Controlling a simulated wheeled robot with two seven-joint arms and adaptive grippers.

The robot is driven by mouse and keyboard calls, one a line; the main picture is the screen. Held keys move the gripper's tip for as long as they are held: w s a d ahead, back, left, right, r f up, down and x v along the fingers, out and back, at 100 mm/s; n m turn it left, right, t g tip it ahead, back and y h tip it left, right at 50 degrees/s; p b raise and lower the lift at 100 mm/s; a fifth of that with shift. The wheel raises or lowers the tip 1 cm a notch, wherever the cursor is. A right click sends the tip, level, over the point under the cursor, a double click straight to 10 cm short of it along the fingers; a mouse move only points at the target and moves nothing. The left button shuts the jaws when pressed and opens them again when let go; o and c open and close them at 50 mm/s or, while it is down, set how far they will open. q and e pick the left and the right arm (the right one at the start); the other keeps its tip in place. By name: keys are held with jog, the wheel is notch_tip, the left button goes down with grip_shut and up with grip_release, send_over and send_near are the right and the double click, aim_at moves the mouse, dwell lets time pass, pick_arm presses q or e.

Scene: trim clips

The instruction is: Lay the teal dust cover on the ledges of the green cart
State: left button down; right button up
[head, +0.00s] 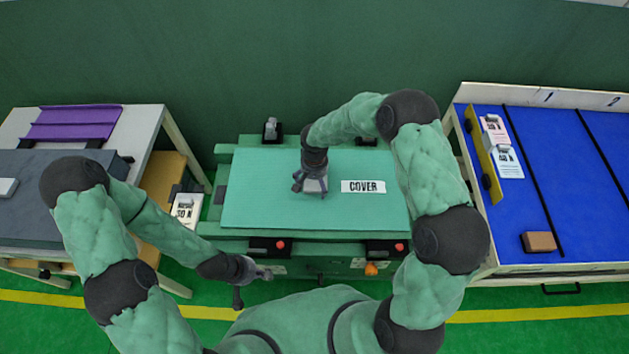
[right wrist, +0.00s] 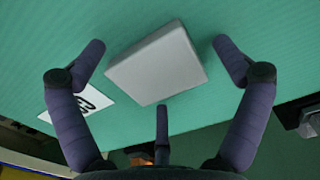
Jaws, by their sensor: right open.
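The teal dust cover (head: 270,208) lies flat over the top of the green cart (head: 320,248), with a white COVER label (head: 363,187). A pale grey block (right wrist: 157,65) sits on it like a grip, near its middle. My right gripper (head: 311,188) is over this block, fingers open; in the right wrist view they spread to either side of it, apart from it. My left gripper (head: 252,283) hangs empty in front of the cart's front left, its fingers apart. The ledges are hidden, so I cannot tell how the cover's edges rest on them.
Black clip blocks with red knobs (head: 281,244) line the cart's front; another clip (head: 271,130) stands at the back. A grey table with a purple tray (head: 75,122) is at left. A blue-topped bench (head: 535,205) with a brown block (head: 539,241) is at right.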

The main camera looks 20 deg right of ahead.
aim_at(314, 183)
notch_tip(314, 183, up, 12)
dwell(0.5)
